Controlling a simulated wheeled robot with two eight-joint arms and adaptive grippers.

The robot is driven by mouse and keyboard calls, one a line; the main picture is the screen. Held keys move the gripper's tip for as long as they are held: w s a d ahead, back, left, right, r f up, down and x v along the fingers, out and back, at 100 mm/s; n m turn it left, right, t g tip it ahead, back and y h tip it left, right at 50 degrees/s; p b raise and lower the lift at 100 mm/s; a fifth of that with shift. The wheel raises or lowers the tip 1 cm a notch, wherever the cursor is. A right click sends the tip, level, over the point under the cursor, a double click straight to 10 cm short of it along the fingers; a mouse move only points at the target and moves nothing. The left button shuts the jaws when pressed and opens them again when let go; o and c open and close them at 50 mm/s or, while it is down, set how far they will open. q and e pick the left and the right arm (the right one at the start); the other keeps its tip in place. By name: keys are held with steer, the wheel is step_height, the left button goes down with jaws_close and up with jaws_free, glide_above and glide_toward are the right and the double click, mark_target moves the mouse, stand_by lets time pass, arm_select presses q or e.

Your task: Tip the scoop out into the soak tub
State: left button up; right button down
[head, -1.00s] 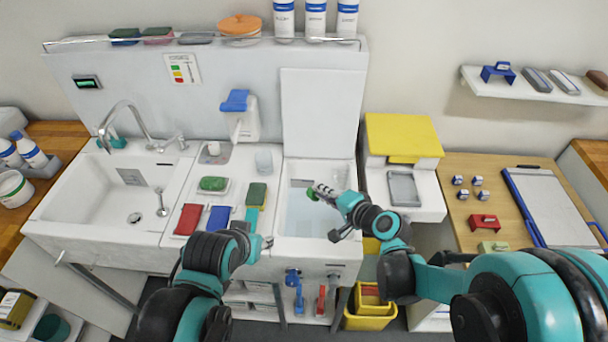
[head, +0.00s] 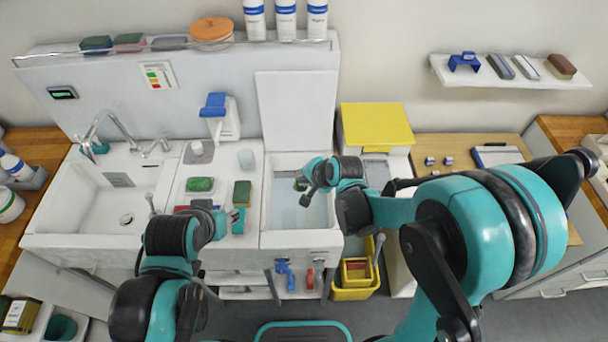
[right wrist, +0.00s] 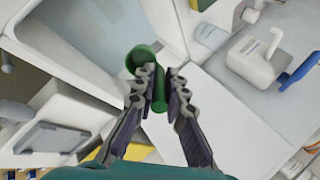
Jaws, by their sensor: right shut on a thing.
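The green scoop (right wrist: 141,58) is held in my right gripper (right wrist: 160,88), whose two fingers are closed on its green handle. In the head view the scoop (head: 300,184) shows as a small green patch over the far part of the soak tub, mostly covered by my right gripper (head: 306,188). The soak tub (head: 329,225) is a white basin with bluish water. It fills the upper left of the right wrist view. The scoop's tilt and contents cannot be made out. My left arm is over the ledge left of the tub; its fingers cannot be made out.
The raised white lid (head: 296,110) stands behind the tub. A yellow-lidded box (head: 376,126) is to its right. A green sponge (head: 242,194), a green soap bar (head: 200,184) and a clear cup (head: 246,159) lie on the left ledge. The dispenser (head: 221,120) hangs above.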

steer(key=g+p, duration=0.1)
steer(key=w+a+r+g+h+p, duration=0.1)
steer(key=p, duration=0.1)
steer(key=shift+w+h, duration=0.3)
steer(key=shift+w+a+f+g+h, duration=0.15)
steer(key=shift+w+a+g+h, duration=0.2)
steer(key=shift+g, duration=0.25)
steer(key=shift+w+a+f+g+h, duration=0.1)
steer(key=shift+w+a+g+h, duration=0.15)
steer(key=shift+g+h, duration=0.3)
steer(key=shift+w+a+f+g+h, duration=0.15)
steer(key=shift+w+a+g+h, duration=0.15)
steer(key=shift+w+g+h, duration=0.45)
steer(key=shift+s+y, duration=0.2)
steer(key=shift+y, duration=0.05)
